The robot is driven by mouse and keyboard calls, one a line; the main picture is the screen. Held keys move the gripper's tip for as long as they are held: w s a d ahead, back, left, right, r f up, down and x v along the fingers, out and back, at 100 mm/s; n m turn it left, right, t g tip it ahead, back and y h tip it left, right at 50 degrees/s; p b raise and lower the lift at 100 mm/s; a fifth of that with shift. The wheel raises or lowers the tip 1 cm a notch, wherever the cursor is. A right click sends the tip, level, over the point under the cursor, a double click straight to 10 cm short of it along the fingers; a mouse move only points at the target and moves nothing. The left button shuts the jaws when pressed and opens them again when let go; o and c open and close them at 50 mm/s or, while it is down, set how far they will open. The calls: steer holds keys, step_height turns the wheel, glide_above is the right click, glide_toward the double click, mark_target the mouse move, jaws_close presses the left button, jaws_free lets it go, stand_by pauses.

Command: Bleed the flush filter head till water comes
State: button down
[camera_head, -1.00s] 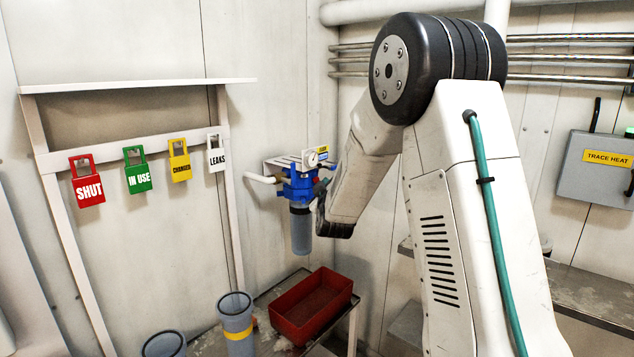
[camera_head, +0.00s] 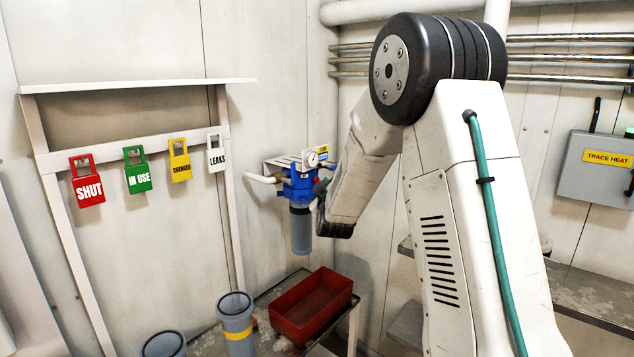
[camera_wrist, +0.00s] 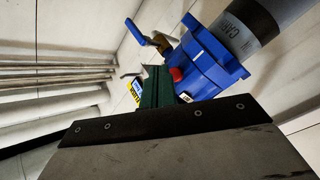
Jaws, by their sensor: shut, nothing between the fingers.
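The blue flush filter head (camera_head: 298,186) is on the back wall, with a grey filter bowl (camera_head: 301,230) below it and a round gauge (camera_head: 312,159) above. In the wrist view the blue head (camera_wrist: 212,62) appears tilted, with a red button (camera_wrist: 177,74) on its side and a blue-handled lever (camera_wrist: 140,32) beside it. My gripper (camera_wrist: 157,76) is shut and empty, its dark green fingers right beside the red button. I cannot tell whether they touch it. My arm hides most of the gripper in the head view. No water is visible.
A red tray (camera_head: 338,284) stands on the bench below the filter. Grey canisters (camera_head: 236,325) stand to its left. Coloured tags, including a red SHUT tag (camera_head: 87,185), hang on a rack at left. A TRACE HEAT box (camera_head: 590,175) is at right.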

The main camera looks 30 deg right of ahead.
steer(key=shift+w, duration=0.1)
steer(key=shift+w+a, duration=0.15)
steer(key=shift+w, duration=0.2)
steer(key=shift+w+a, duration=0.15)
steer(key=shift+w, duration=0.3)
stand_by(0.8)
steer(key=shift+s, duration=0.15)
stand_by(1.0)
steer(key=shift+s+d, duration=0.3)
steer(key=shift+s, duration=0.4)
steer(key=shift+s, duration=0.1)
steer(key=shift+s+d, duration=0.3)
steer(key=shift+s, duration=0.45)
steer(key=shift+s+d, duration=0.25)
steer(key=shift+s, duration=0.55)
steer(key=shift+s+d, duration=0.3)
steer(key=shift+s, duration=0.45)
